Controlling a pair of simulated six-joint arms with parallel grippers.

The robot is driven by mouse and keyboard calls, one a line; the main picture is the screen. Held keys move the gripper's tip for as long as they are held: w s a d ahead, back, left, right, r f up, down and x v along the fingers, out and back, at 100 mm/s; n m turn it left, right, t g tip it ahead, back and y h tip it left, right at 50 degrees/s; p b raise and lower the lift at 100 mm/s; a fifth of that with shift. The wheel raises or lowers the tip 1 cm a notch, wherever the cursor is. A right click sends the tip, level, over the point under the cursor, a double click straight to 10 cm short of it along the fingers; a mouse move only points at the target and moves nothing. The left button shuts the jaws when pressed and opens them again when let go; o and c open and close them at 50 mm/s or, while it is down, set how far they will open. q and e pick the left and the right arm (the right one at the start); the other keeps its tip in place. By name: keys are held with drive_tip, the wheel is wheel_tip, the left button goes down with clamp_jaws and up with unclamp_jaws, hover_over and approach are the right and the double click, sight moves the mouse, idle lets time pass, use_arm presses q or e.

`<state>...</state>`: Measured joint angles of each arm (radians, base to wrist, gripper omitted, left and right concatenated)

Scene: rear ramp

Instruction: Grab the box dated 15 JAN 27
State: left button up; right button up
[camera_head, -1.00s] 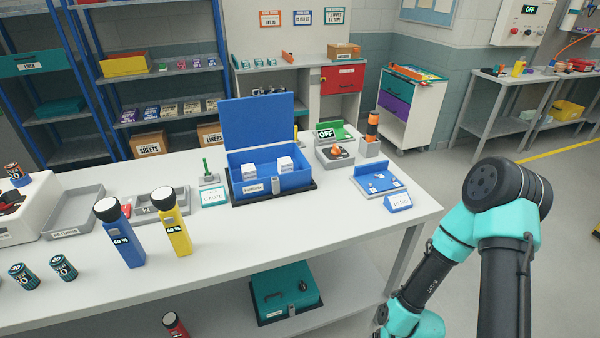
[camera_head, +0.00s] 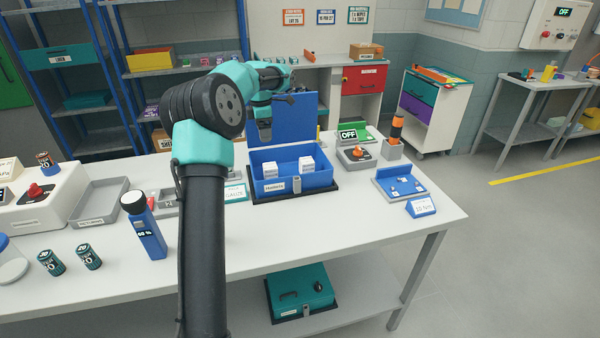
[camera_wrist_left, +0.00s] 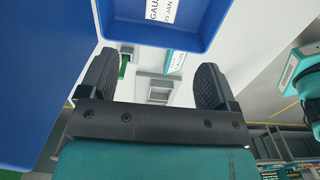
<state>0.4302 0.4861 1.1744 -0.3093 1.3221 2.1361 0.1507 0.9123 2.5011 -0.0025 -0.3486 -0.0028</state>
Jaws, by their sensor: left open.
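A blue box (camera_head: 290,182) with its lid open stands on the white table and holds two small white boxes, one at left (camera_head: 270,170) and one at right (camera_head: 306,165). Their print is too small to read in the head view. In the left wrist view, a white box (camera_wrist_left: 160,10) reading "GAU" and "15 JAN" lies in the blue container, cut off by the top edge. I cannot tell which of the two it is. My left gripper (camera_head: 265,132) is above the blue box; its fingers (camera_wrist_left: 155,88) are apart and empty. My right gripper is out of view.
A blue torch (camera_head: 146,228) and dark cans (camera_head: 88,256) stand at left. A grey tray (camera_head: 98,203) lies beyond them. At right are a device marked OFF (camera_head: 356,153) and a blue fixture (camera_head: 400,184). The table's front right is clear.

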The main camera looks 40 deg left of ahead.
sight(269, 166)
use_arm(q)
drive_tip(key=shift+w+d, duration=0.3)
drive_tip(key=shift+w, duration=0.05)
drive_tip(key=shift+f, duration=0.15)
wheel_tip(269, 166, down, 12)
drive_tip(key=shift+f, duration=0.1)
idle(0.4)
drive_tip(key=shift+f, duration=2.55)
drive_tip(key=shift+c, duration=0.3)
drive_tip(key=c, duration=1)
